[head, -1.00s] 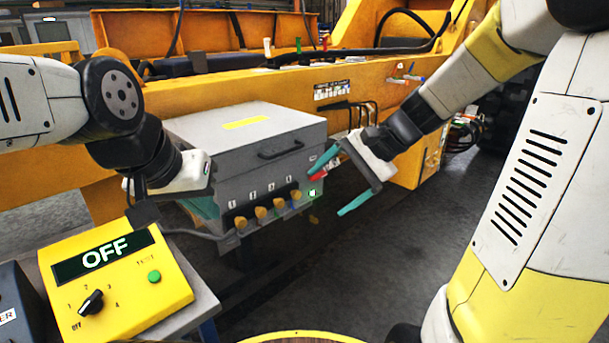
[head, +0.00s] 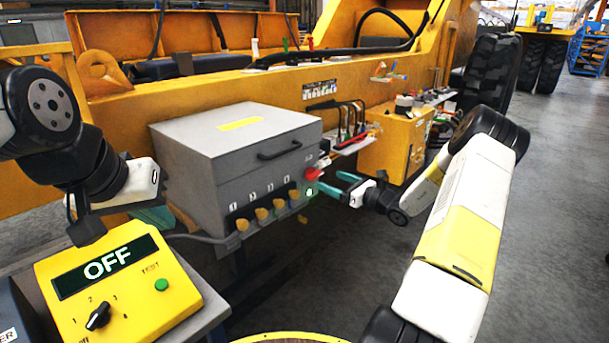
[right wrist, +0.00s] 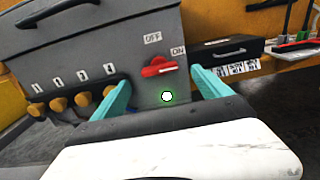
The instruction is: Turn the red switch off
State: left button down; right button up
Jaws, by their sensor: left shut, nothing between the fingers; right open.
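My right gripper (head: 330,180) is open and empty, close in front of the switch. In the right wrist view its teal fingers stand either side of the switch, which looks untouched. My left gripper (head: 153,216) is shut and empty, left of the box; its fingers are partly hidden.
A green-lit white button (right wrist: 167,97) sits below the switch. Yellow knobs (head: 262,214) line the box front. A yellow panel reading OFF (head: 175,305) stands front left. A dark case (right wrist: 228,50) and shelf lie right of the switch. Floor at right is open.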

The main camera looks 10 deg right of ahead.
aim_at(318, 175)
jog(key=x, duration=0.6)
jog(key=shift+w+a, duration=0.15)
jog(key=shift+a, duration=0.05)
jog(key=c, duration=1.4)
jog(key=shift+o, duration=0.2)
